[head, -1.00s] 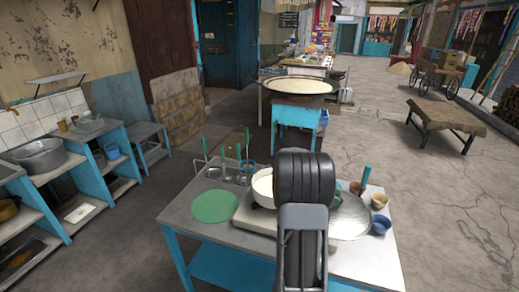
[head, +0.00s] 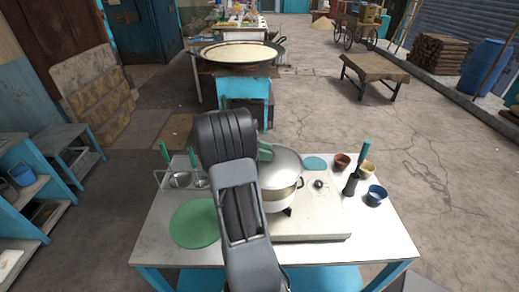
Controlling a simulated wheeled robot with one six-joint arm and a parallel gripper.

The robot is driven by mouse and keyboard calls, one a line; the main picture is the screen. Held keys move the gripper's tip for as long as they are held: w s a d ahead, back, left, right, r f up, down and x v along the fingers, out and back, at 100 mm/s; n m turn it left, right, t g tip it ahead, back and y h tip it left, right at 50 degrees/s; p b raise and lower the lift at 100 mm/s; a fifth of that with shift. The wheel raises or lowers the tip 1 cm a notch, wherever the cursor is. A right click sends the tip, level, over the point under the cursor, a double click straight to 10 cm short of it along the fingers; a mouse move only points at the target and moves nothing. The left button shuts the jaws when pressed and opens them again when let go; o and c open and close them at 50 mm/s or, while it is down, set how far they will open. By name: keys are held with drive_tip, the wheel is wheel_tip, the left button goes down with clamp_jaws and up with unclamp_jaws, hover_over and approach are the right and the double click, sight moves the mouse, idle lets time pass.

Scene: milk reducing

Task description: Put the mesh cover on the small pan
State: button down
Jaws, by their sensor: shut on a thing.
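The mesh cover (head: 284,163) is a round grey disc over the small pan in the head view. Its green handle (head: 265,152) points left and runs behind my arm. The small pan (head: 279,195) is pale with a dark side handle and stands on the left part of the stove. The cover hides the pan's opening. I cannot tell whether the cover rests on the rim or hovers just above it. My arm blocks the view of my gripper and its fingers, so its grip does not show.
The white stove (head: 315,222) stands on a white-topped table (head: 165,240). A green disc (head: 195,223) lies to the left. A dark holder (head: 350,186) with a green-handled tool, a blue bowl (head: 376,195) and small cups stand at the right. A rack (head: 180,180) stands behind left.

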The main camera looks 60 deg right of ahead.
sight(266, 166)
drive_tip(key=shift+s+d+f+b, duration=0.1)
drive_tip(key=shift+s+f+b, duration=0.05)
drive_tip(key=shift+f+b, duration=0.75)
wheel_tip(266, 166, down, 5)
drive_tip(key=b, duration=0.4)
drive_tip(key=shift+r, duration=0.1)
drive_tip(key=shift+f+b, duration=0.35)
drive_tip(key=shift+f, duration=0.2)
drive_tip(key=c, duration=0.7)
unclamp_jaws()
drive_tip(key=b+v, duration=0.1)
drive_tip(key=v, duration=1.2)
drive_tip(key=shift+w+a+r, duration=0.2)
drive_tip(key=shift+w, duration=0.1)
